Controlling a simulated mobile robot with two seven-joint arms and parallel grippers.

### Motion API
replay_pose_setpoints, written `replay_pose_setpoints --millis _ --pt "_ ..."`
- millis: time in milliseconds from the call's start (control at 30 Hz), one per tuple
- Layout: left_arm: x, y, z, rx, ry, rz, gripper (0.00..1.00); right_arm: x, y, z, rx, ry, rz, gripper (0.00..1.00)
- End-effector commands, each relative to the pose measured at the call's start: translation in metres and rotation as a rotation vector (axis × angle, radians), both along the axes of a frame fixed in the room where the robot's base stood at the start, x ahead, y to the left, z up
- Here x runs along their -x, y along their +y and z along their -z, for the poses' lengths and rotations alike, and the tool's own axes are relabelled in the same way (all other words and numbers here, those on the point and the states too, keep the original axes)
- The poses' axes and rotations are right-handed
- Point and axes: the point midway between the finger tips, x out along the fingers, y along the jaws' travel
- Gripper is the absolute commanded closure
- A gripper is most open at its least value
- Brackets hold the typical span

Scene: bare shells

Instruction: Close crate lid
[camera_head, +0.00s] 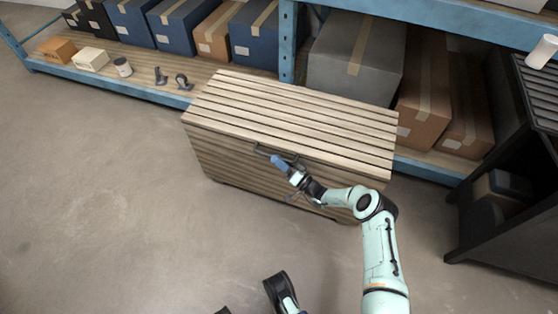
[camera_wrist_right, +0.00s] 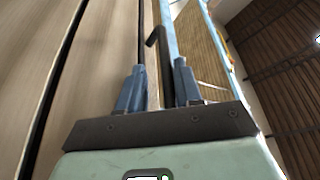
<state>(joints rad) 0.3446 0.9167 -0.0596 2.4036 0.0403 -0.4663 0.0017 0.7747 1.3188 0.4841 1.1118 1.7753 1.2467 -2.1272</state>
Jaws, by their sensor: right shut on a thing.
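The wooden slatted crate (camera_head: 225,160) stands on the floor in front of the shelf. Its slatted lid (camera_head: 290,110) lies over the top and looks flat; I cannot tell whether a small gap is left at the front edge. A dark bar handle (camera_head: 262,151) is at the upper front. My right gripper (camera_head: 277,160) is at this handle, with blue fingers shut on it. In the right wrist view, the handle's dark bar (camera_wrist_right: 165,65) runs between the two fingers of my right gripper (camera_wrist_right: 160,85). No fingers of my left gripper show.
Blue shelving (camera_head: 180,101) behind the crate holds several boxes, including a large grey box (camera_head: 357,65). A dark rack (camera_head: 510,225) stands at the right, with a white cylinder (camera_head: 542,51) on top. The floor (camera_head: 100,220) at the left is clear.

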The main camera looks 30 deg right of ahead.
Motion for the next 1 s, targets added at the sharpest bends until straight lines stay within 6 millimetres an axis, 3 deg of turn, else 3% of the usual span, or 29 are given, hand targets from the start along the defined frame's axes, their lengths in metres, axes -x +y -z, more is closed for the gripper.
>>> replay_pose_setpoints --millis 333,800,1000 --pt "-0.007 -0.001 -0.006 -0.002 -0.024 0.002 0.57 0.012 -0.006 0.006 0.003 0.012 0.003 0.75" --pt "-0.055 -0.008 -0.044 -0.010 -0.186 0.014 0.57 0.100 -0.039 0.027 0.000 0.003 0.004 0.75" --pt "-0.062 -0.008 -0.049 -0.013 -0.210 0.015 0.57 0.118 -0.045 0.033 0.001 0.000 0.002 0.75"
